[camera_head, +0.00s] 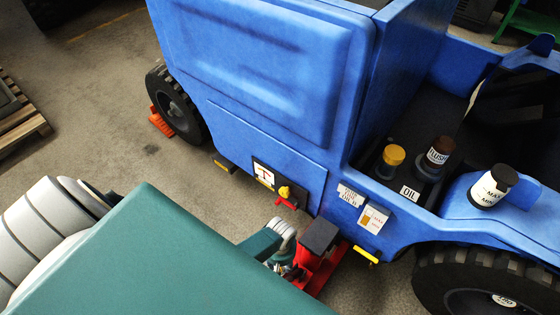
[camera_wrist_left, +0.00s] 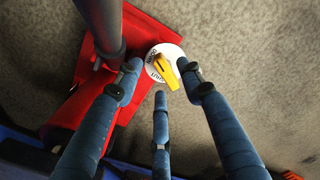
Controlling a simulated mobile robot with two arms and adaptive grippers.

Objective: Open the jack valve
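The jack (camera_head: 318,245) is red with a dark top block and stands on the floor beside the blue vehicle. In the left wrist view its red base (camera_wrist_left: 85,110) and a dark post show. The jack valve (camera_wrist_left: 170,75) is a yellow handle on a round white dial with small lettering. My left gripper (camera_head: 283,240) is at the jack's left side, partly hidden by teal and grey parts. In the left wrist view its three blue fingers (camera_wrist_left: 160,82) are spread around the dial, the right fingertip close to the yellow handle. Contact cannot be told. My right gripper is not in view.
The blue vehicle (camera_head: 260,125) fills the middle and right, with a front wheel (camera_head: 480,285) near the jack. A yellow knob (camera_head: 286,191) sits on its side panel. An orange chock (camera_head: 160,122) is at the far wheel, and a pallet (camera_head: 22,122) at left. Floor between is clear.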

